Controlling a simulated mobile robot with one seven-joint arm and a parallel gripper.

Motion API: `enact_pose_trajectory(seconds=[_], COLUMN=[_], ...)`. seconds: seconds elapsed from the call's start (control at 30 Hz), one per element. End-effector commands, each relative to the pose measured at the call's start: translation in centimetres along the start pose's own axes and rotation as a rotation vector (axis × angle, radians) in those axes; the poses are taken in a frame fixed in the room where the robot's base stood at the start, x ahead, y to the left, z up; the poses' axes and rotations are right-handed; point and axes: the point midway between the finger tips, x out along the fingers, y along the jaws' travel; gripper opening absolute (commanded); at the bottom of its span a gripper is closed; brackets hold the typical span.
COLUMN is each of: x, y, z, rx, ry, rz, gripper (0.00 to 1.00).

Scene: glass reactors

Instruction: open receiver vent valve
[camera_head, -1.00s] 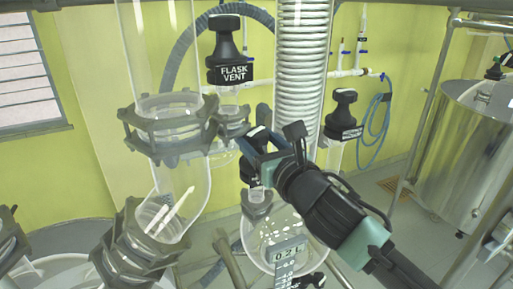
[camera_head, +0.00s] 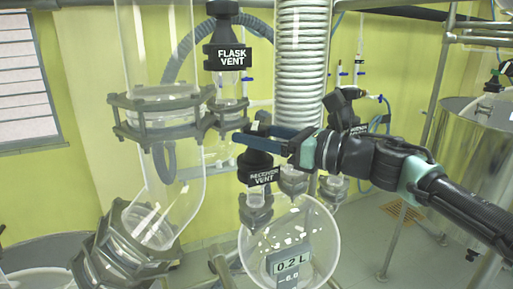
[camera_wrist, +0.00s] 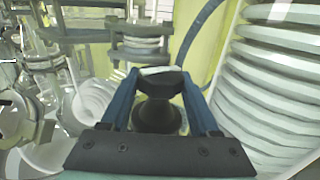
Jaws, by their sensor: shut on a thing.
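The receiver vent valve has a black knob (camera_head: 260,167) labelled "RECEIVER VENT", above a clear glass neck and the round receiver flask (camera_head: 318,235). My gripper (camera_head: 262,138) reaches in from the right, with its blue fingers shut around the upper part of the knob. In the wrist view the dark knob (camera_wrist: 157,112) sits between the two blue fingers of my gripper (camera_wrist: 158,88). The fingers hide part of the knob's upper section. The label faces the head camera.
The black "FLASK VENT" knob (camera_head: 227,50) stands above and left. Another black vent knob (camera_head: 343,112) is just behind my arm. The coiled glass column (camera_head: 302,65) rises close behind my gripper. A display (camera_head: 289,264) reading 0.2 L hangs at the receiver flask.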

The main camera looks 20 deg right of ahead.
Motion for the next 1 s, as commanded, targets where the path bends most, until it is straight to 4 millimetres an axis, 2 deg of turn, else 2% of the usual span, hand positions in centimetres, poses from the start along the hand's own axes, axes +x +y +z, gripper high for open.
enact_pose_trajectory(seconds=[0.63,0.67,0.7,0.73,1.0], x=[0.03,0.03,0.03,0.03,0.02], y=[-0.03,-0.03,-0.03,-0.03,-0.05], z=[0.22,0.23,0.24,0.24,0.13], rx=[0.001,0.001,0.001,0.001,0.000], ry=[-0.005,-0.005,-0.005,-0.005,-0.003], rz=[0.045,0.045,0.045,0.045,0.044], gripper=[0.06,0.63,0.71,0.74,0.74])
